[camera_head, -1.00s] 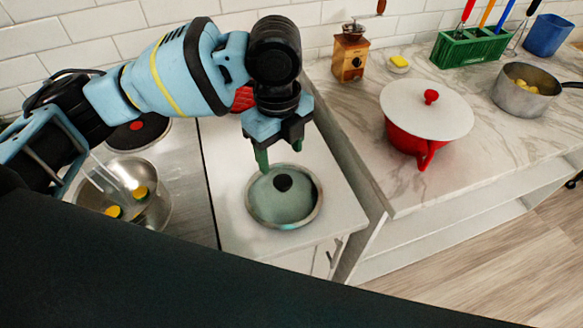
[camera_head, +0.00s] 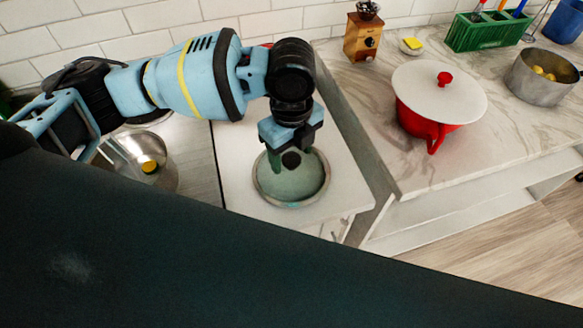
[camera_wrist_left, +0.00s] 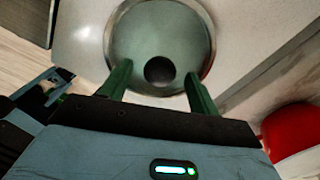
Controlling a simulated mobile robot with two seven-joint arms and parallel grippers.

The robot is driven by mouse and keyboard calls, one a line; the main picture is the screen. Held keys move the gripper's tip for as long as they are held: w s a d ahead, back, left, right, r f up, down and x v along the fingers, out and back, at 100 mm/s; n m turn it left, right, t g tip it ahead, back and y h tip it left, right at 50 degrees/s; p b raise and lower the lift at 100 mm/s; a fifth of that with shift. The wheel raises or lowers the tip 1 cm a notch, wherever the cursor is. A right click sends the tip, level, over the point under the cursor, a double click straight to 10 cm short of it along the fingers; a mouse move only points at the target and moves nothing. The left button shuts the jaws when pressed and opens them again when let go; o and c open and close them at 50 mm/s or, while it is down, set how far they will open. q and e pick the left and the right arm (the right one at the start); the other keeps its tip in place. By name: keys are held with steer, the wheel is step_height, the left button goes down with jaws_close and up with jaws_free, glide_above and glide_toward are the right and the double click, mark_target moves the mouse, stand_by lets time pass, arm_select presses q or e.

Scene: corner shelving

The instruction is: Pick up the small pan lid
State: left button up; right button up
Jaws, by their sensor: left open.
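The small pan lid (camera_head: 300,184) is a round greenish glass lid with a metal rim and a dark round knob. It lies on the white countertop in the head view. In the left wrist view the lid (camera_wrist_left: 165,45) fills the upper middle, with its knob (camera_wrist_left: 159,70) between my green fingers. My left gripper (camera_head: 291,160) points down over the lid. It is open, with one finger on each side of the knob and a gap to it. In the left wrist view the left gripper (camera_wrist_left: 160,85) shows both fingers apart. My right gripper is not seen.
A red pot with a white lid (camera_head: 440,92) stands on the marble counter (camera_head: 380,105) to the right. Behind it are a wooden grinder (camera_head: 362,38) and a green rack (camera_head: 487,32). A grey pot (camera_head: 540,78) is farther right. A metal bowl (camera_head: 125,165) is at left.

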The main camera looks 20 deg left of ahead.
mark_target(293, 162)
arm_select(q)
steer(key=shift+f, duration=0.5)
jaws_close()
steer(key=shift+r, duration=0.1)
steer(key=shift+r, duration=0.5)
steer(key=r, duration=0.1)
steer(key=s+r, duration=0.1)
steer(key=shift+d+r, duration=0.3)
steer(key=shift+d, duration=0.05)
steer(key=s+d+r, duration=0.1)
steer(key=s+d, duration=0.7)
steer(key=s, duration=0.4)
steer(key=shift+d+r+p, duration=0.15)
steer(key=shift+d+p, duration=0.2)
steer(key=shift+p, duration=0.05)
